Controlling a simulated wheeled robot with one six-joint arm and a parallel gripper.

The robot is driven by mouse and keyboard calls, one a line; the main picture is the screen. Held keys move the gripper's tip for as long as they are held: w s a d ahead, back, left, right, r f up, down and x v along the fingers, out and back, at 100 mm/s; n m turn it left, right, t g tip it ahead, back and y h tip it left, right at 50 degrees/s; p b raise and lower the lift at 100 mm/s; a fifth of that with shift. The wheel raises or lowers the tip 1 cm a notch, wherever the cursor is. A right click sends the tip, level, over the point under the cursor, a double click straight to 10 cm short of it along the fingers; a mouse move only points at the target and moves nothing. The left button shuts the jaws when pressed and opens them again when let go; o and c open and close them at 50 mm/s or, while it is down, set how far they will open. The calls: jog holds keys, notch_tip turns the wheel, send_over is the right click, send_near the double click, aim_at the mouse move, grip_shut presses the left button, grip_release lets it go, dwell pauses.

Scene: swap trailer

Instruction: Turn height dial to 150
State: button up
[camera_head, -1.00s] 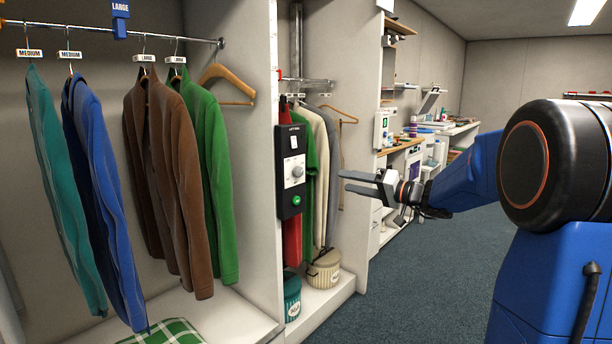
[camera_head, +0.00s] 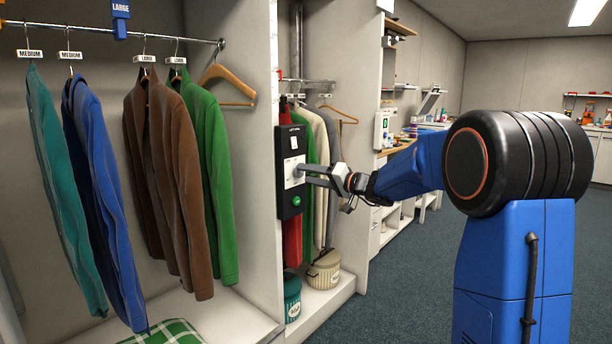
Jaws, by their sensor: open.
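The black control panel (camera_head: 289,216) is fixed to the front edge of the wardrobe divider. It carries a white switch (camera_head: 294,143) near its top, a pale dial plate (camera_head: 289,173) in the middle and a green button (camera_head: 296,201) below. The round grey height dial sits on the plate, but my fingers now cover it. My gripper (camera_head: 304,174) is open, with its fingertips at the dial. I cannot tell whether the fingers touch the dial or stand around it. The dial's setting cannot be read.
Jackets hang on a rail (camera_head: 160,37) to the left, and more clothes hang behind the panel on the right. Two baskets, one green (camera_head: 292,297) and one beige (camera_head: 323,273), stand on the wardrobe floor. The carpet (camera_head: 400,290) in front is clear.

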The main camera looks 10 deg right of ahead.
jog(key=shift+x, duration=0.8)
jog(key=c, duration=1)
jog(key=shift+c, duration=0.2)
